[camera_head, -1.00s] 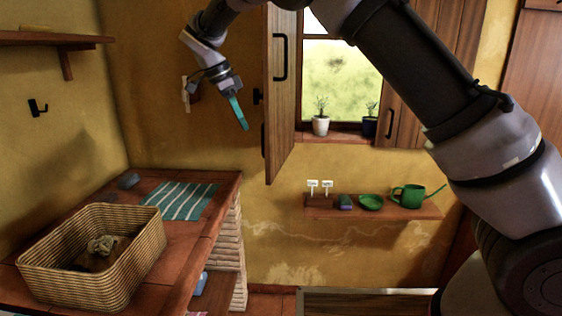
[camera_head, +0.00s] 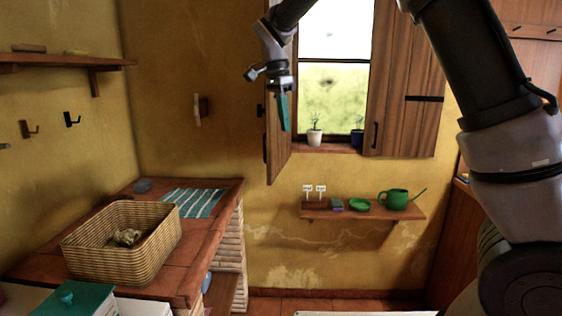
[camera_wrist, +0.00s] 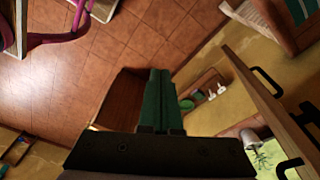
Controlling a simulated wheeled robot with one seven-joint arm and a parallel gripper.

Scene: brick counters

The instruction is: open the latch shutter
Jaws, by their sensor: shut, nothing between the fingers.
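The left wooden shutter (camera_head: 280,160) stands swung out from the window, seen nearly edge-on. It also shows in the wrist view as a brown panel (camera_wrist: 268,108) with black handles. The right shutter (camera_head: 390,100) lies open against the wall, with a dark bar and a black handle. My gripper (camera_head: 283,128) has its teal fingers pointing down and overlaps the left shutter in the head view. I cannot tell whether they touch. In the wrist view its fingers (camera_wrist: 160,75) are together and empty, apart from the panel.
Potted plants stand on the window sill (camera_head: 335,149). Below is a shelf (camera_head: 345,214) with a green watering can (camera_head: 394,200) and a green dish. A wicker basket (camera_head: 120,245) and a striped cloth (camera_head: 195,203) lie on the left counter. Open floor shows in the wrist view.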

